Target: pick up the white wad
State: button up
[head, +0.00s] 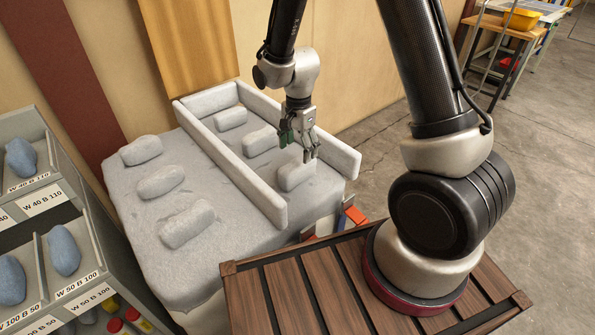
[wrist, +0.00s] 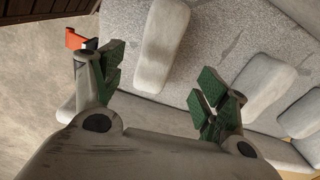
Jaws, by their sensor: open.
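Several pale white wads lie on a bulky grey-white padded block (head: 225,215). Three are in a channel between two low walls: a near one (head: 296,174), a middle one (head: 260,141) and a far one (head: 230,118). Three more, including this wad (head: 187,227), lie on the open top at left. My gripper (head: 303,148) is open and empty over the near end of the channel, by the near wad. In the wrist view the near wad (wrist: 162,45) shows beyond and between the spread green-padded fingers (wrist: 160,78); contact is not visible. The middle wad (wrist: 265,92) is right of them.
The channel's low walls (head: 232,172) rise on both sides of the wads. A grey rack with blue wads in labelled bins (head: 65,254) stands at left. A slatted wooden platform (head: 300,290) is in front. Orange-red parts (head: 355,214) show beside the block. Open floor lies at right.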

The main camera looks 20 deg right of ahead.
aim_at(297, 178)
jog(key=f, duration=0.8)
jog(key=shift+s+a+f, duration=0.3)
jog(key=shift+s+f, duration=0.1)
jog(key=shift+c, duration=0.3)
jog(key=c, duration=1.2)
jog(key=shift+o, duration=0.2)
jog(key=shift+r, duration=0.15)
notch_tip(297, 178, up, 20)
jog(key=shift+s, duration=0.1)
